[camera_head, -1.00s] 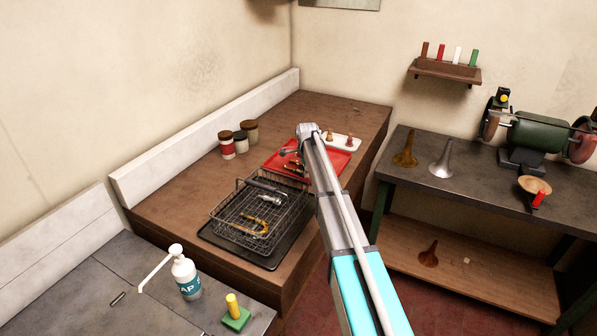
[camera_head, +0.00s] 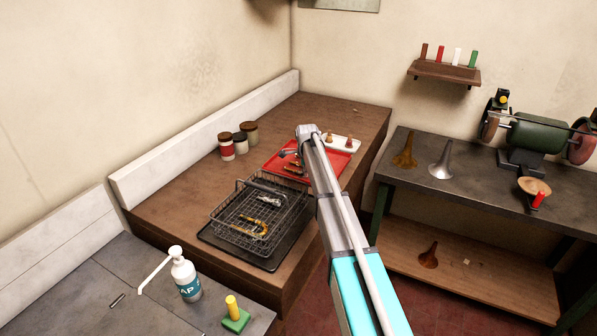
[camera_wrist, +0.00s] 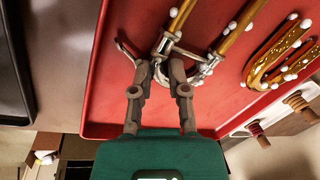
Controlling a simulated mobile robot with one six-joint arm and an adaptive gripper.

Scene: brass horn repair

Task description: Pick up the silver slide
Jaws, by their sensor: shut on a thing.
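My gripper (camera_wrist: 160,72) reaches over the red tray in the wrist view. Its fingers are closed on a silver fitting of the silver slide (camera_wrist: 207,66), which has a silver bow and gold-coloured tubes. White beads dot the slide. It lies over the tray; I cannot tell whether it touches it. In the head view my arm hides most of the gripper and part of the tray. Another silver piece (camera_head: 268,201) lies in the wire basket (camera_head: 228,225) beside a brass piece (camera_head: 253,227).
The red tray (camera_head: 335,161) holds other brass parts, one a beaded brass loop (camera_wrist: 268,75). A white dish (camera_head: 347,143) with small brown pieces stands behind it. Jars (camera_head: 239,142) stand at the back left. The counter beyond is clear.

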